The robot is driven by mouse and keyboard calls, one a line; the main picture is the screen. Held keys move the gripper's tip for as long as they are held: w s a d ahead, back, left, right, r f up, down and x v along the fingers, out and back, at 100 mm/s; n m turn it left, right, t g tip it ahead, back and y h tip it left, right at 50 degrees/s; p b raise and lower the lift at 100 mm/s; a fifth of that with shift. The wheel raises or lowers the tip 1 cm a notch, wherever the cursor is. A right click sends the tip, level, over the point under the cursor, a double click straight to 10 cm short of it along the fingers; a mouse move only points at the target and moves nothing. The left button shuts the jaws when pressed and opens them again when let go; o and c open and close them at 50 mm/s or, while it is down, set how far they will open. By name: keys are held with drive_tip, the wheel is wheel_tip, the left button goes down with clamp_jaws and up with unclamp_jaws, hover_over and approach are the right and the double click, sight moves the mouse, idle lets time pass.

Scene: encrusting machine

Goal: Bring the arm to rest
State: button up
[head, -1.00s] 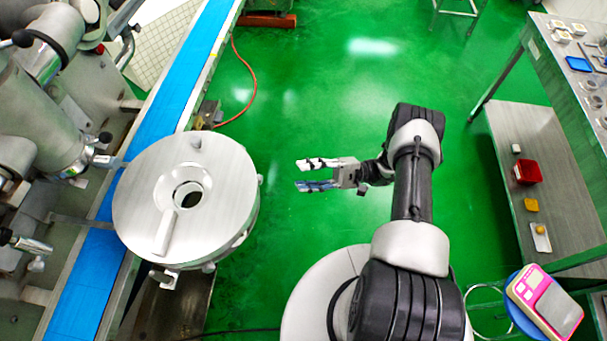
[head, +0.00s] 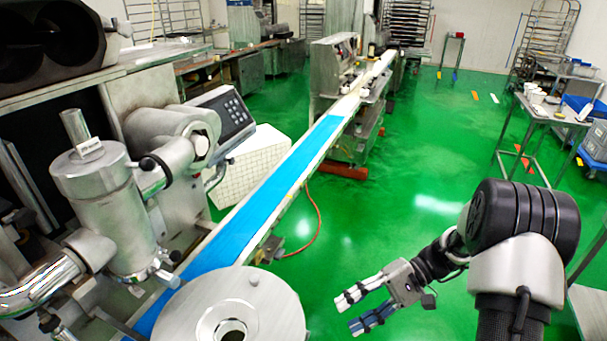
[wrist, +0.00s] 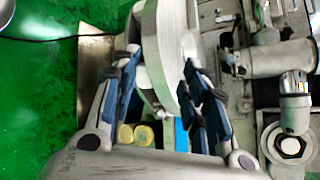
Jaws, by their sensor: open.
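My gripper (head: 364,309) is in the lower right of the head view, at the end of my bent arm. Its two fingers are apart with nothing between them, and they point left toward the machine's round metal drum (head: 236,318). A gap of green floor shows between the fingertips and the drum. In the wrist view my gripper (wrist: 168,85) shows its spread fingers at both sides, with the edge of the round drum (wrist: 168,40) beyond them.
The encrusting machine (head: 115,205) fills the left, with a keypad panel (head: 222,112) above its blue conveyor belt (head: 262,200). A red cable (head: 313,215) lies on the floor. A metal table (head: 540,112) stands at the right. Green floor (head: 400,165) is open between.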

drive_tip(key=s+d+r+n+t+h, duration=0.3)
drive_tip(key=s+r+t+h, duration=0.6)
drive_tip(key=s+r, duration=0.8)
drive_tip(key=shift+s+h, duration=0.25)
drive_tip(key=shift+h, duration=1.65)
